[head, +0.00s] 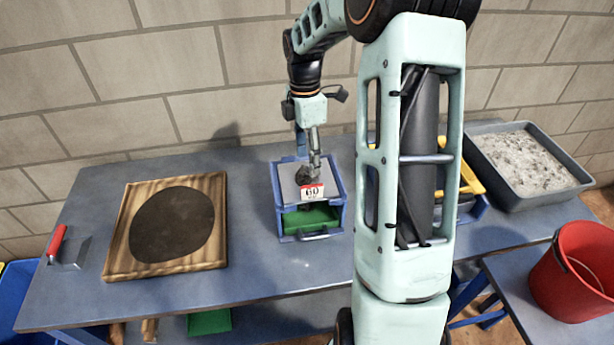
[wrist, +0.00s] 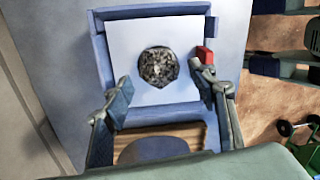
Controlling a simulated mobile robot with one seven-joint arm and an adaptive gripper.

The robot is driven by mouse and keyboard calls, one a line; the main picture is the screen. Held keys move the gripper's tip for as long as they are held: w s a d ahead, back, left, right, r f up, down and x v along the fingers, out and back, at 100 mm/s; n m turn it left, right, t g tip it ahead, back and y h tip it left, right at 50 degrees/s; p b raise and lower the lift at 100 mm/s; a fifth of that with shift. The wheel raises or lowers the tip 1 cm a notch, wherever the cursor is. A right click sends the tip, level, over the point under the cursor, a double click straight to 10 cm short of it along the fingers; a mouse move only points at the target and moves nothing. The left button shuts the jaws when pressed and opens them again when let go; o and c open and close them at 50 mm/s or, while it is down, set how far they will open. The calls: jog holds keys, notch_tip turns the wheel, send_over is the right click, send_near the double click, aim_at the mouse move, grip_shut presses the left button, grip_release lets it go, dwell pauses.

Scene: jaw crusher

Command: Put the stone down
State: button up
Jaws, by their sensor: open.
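The stone (wrist: 158,67) is a dark grey speckled lump. It lies on the pale flat top of the blue jaw crusher (head: 288,170), and in the head view the stone (head: 303,175) is partly hidden by my gripper. My gripper (head: 315,165) points down over the crusher top. In the wrist view my gripper (wrist: 166,90) is open, its two fingers apart on either side of the stone, with gaps between them and it. A green tray (head: 310,218) sits in the crusher's lower opening.
A wooden board with a dark round patch (head: 172,226) lies left of the crusher, with a red-handled trowel (head: 60,248) beyond it. A grey tub of gravel (head: 525,158) stands at the right, near a red bucket (head: 575,270). The blue bench (head: 255,275) is clear in front of the crusher.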

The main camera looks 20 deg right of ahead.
aim_at(308, 169)
notch_tip(308, 169, down, 4)
jog(key=shift+s+f, duration=0.1)
jog(key=c, duration=1.4)
jog(key=shift+r, duration=0.2)
jog(key=shift+r, duration=0.55)
jog(key=s+a+r+b, duration=0.1)
jog(key=s+a+r, duration=0.2)
jog(key=s+r, duration=0.8)
jog(key=s, duration=0.2)
jog(key=shift+s+r+b, duration=0.3)
jog(key=shift+s, duration=0.1)
